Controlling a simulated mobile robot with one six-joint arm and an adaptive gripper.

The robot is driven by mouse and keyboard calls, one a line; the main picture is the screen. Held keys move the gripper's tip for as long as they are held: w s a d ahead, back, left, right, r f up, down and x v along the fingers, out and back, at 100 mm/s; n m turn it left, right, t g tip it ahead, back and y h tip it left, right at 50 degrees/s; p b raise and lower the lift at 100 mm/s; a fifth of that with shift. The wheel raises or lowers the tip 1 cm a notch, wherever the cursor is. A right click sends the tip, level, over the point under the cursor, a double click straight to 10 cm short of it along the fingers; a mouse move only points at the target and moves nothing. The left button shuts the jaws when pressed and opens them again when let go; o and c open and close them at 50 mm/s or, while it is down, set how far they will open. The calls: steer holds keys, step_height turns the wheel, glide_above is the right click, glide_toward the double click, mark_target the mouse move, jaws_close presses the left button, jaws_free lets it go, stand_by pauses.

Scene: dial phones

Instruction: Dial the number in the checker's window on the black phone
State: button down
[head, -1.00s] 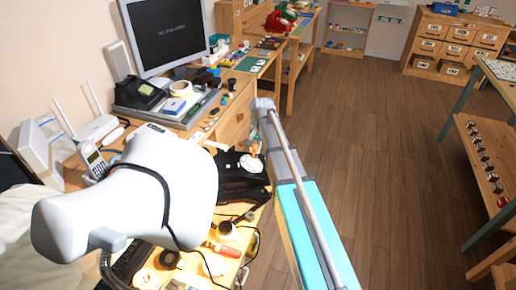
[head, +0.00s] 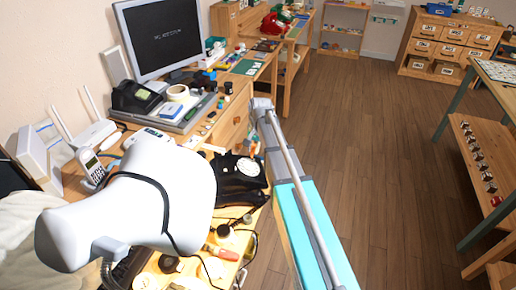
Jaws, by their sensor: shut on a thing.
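The black phone (head: 236,187) stands on the wooden desk, just right of my white arm link. Its round pale dial (head: 248,167) faces up, and the digits are too small to read. My arm covers part of the phone's left side. My gripper does not show; it seems to be hidden behind the arm. A black device with a small greenish window (head: 144,94) sits at the back of the desk and may be the checker. No number can be read in it.
A monitor (head: 160,37) with blurred text stands at the back. A cordless phone (head: 91,165) and a white router (head: 95,134) are at the left. Small parts and a red-handled tool (head: 221,251) crowd the desk front. The wooden floor (head: 370,150) to the right is clear.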

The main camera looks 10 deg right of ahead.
steer(key=shift+s, duration=0.1)
steer(key=shift+s+d, duration=0.2)
steer(key=shift+s, duration=3)
steer(key=shift+f, duration=0.15)
steer(key=shift+a+f+b, duration=0.2)
steer(key=shift+f+b, duration=0.2)
steer(key=shift+b, duration=0.15)
steer(key=shift+a+f+b, duration=0.2)
steer(key=shift+f+b, duration=0.2)
steer(key=shift+b, duration=0.05)
steer(key=shift+a+r, duration=0.1)
steer(key=shift+a, duration=0.05)
steer(key=shift+s+a+r, duration=0.15)
steer(key=shift+a, duration=0.25)
steer(key=shift+a+p, duration=0.1)
steer(key=shift+p, duration=0.2)
